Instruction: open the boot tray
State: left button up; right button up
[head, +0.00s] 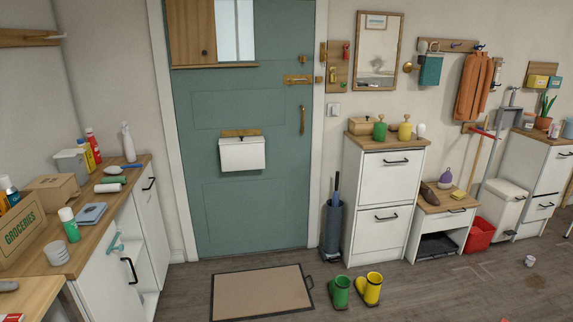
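A flat tan tray or mat (258,291) with a dark raised rim lies on the floor in front of the green door; it looks like the boot tray. A small dark handle sticks out at its right edge. A green boot (339,292) and a yellow boot (370,288) stand on the floor to its right, apart from it. A dark tray-like insert (437,246) also shows in the open space under the small bench; I cannot tell which is meant. Neither of my grippers is in view.
The green door (246,130) is shut behind the mat. A cluttered counter (90,232) stands left. The floor around the mat is mostly clear.

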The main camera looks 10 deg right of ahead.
aim_at(437, 245)
jog(key=i+z, duration=0.3)
jog(key=i, duration=0.2)
jog(key=i+z, duration=0.35)
jog(key=i, duration=0.2)
jog(key=i+j+z, duration=0.3)
jog(key=i, duration=0.2)
jog(key=i+j+z, duration=0.3)
jog(key=i, duration=0.2)
jog(key=i+z, duration=0.35)
jog(key=i+j+z, duration=0.25)
jog(key=i+z, duration=0.15)
jog(key=i+l+u, duration=0.3)
jog(key=i+l, duration=0.5)
